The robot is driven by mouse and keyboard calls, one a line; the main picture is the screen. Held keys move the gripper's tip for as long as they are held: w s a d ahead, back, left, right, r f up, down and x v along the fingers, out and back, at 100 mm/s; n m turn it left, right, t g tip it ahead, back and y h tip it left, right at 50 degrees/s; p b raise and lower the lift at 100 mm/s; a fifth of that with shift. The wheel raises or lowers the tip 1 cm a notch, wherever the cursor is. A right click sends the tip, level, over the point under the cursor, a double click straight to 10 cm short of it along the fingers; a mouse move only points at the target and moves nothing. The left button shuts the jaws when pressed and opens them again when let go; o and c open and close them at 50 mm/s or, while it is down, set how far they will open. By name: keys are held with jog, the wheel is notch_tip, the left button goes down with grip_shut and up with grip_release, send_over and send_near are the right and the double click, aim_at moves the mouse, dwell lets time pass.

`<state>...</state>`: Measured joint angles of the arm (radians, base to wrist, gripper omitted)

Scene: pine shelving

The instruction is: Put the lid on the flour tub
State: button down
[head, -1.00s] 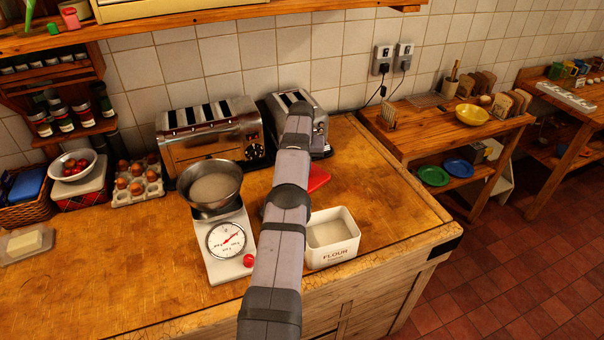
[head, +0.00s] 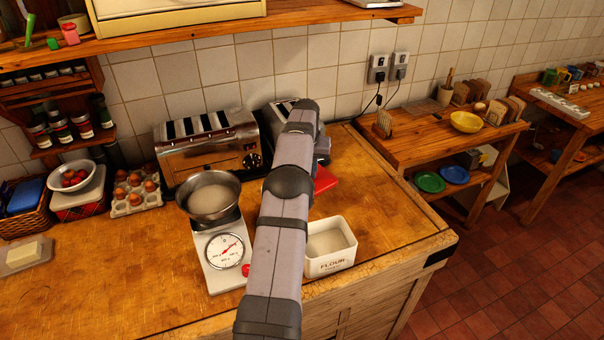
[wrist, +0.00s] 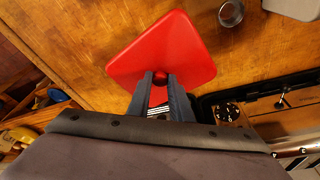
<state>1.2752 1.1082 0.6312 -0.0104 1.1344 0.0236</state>
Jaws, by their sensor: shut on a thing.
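The red square lid (wrist: 165,48) fills the upper middle of the wrist view. My gripper (wrist: 160,80) is shut on its round red knob. A red corner of the lid (head: 325,180) shows in the head view beside my arm, behind the flour tub. I cannot tell whether the lid touches the counter. The flour tub (head: 330,264) is a white, open, square box with FLOUR on its front. It stands upright near the counter's front edge, with pale contents inside. In the head view my arm hides my gripper and most of the lid.
The white scale (head: 215,270) with its metal bowl (head: 210,198) stands left of the tub. A chrome toaster (head: 205,155) and a second appliance behind my arm stand by the wall. The counter (head: 390,215) is clear right of the tub.

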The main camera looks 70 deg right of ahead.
jog(key=s+a+r+m, duration=0.2)
jog(key=s+a, duration=0.4)
jog(key=a, duration=0.2)
jog(key=s+a+r+m+g, duration=0.1)
jog(key=s+a+r, duration=0.1)
jog(key=s+a, duration=0.4)
jog(key=shift+a+r+m+b, duration=0.2)
jog(key=shift+a+m+b, duration=0.2)
jog(key=shift+a, duration=0.75)
jog(key=shift+f, duration=0.15)
jog(key=a+b+x, duration=0.1)
jog(key=b+x, duration=0.4)
jog(key=x, duration=0.1)
jog(key=shift+a, duration=0.2)
jog(key=shift+w+f+b, duration=0.1)
jog(key=shift+f+b, duration=0.25)
jog(key=shift+f, duration=0.6)
dwell(2.0)
jog(key=c, duration=1)
grip_release()
